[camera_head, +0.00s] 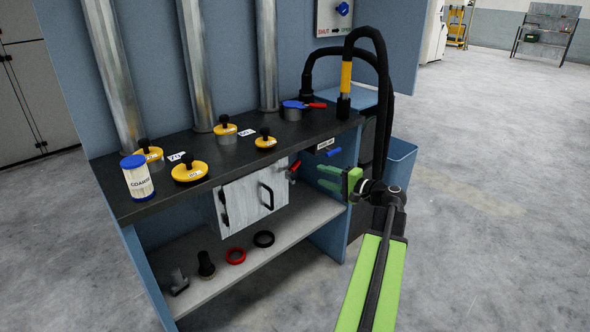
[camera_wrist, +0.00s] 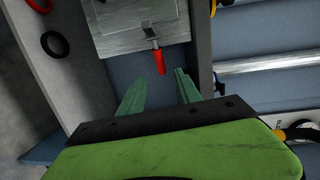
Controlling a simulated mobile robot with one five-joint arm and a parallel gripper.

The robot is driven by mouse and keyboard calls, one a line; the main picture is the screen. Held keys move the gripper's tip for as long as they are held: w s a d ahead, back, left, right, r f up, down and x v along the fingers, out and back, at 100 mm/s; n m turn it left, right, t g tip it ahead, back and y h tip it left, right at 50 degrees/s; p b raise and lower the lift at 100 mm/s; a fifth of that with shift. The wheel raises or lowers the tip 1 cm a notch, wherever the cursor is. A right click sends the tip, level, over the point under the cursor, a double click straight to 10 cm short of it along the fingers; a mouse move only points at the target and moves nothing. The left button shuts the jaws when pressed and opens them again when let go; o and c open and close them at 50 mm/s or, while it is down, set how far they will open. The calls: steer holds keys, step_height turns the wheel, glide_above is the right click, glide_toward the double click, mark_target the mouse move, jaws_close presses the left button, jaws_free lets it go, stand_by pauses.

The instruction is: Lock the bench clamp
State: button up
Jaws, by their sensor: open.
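A red-handled lever (camera_head: 293,170) sits at the right edge of a metal box with a door, under the bench top. A red handle also shows in the wrist view (camera_wrist: 160,62), just beyond and between the fingertips. A blue lever (camera_head: 333,152) is under the bench's front edge, below a small white label (camera_head: 325,143) too small to read. I cannot tell for certain which lever belongs to the bench clamp. My gripper (camera_head: 328,178), also in the wrist view (camera_wrist: 160,80), is open and empty, right of the box in the head view.
The dark bench top (camera_head: 240,160) holds several yellow lids with black knobs, a labelled canister (camera_head: 137,178) and a blue-topped pan with a red handle (camera_head: 300,104). A black hose (camera_head: 383,70) arches at the right end. Rings lie on the lower shelf (camera_head: 285,225). Floor right is open.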

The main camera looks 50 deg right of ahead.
mark_target(295, 167)
steer(key=w, duration=0.4)
steer(key=w+f, duration=0.1)
steer(key=w, duration=0.4)
steer(key=w+b, duration=0.1)
steer(key=w, duration=0.3)
steer(key=shift+w+a+f, duration=0.25)
steer(key=shift+a, duration=0.1)
jaws_close()
stand_by(0.5)
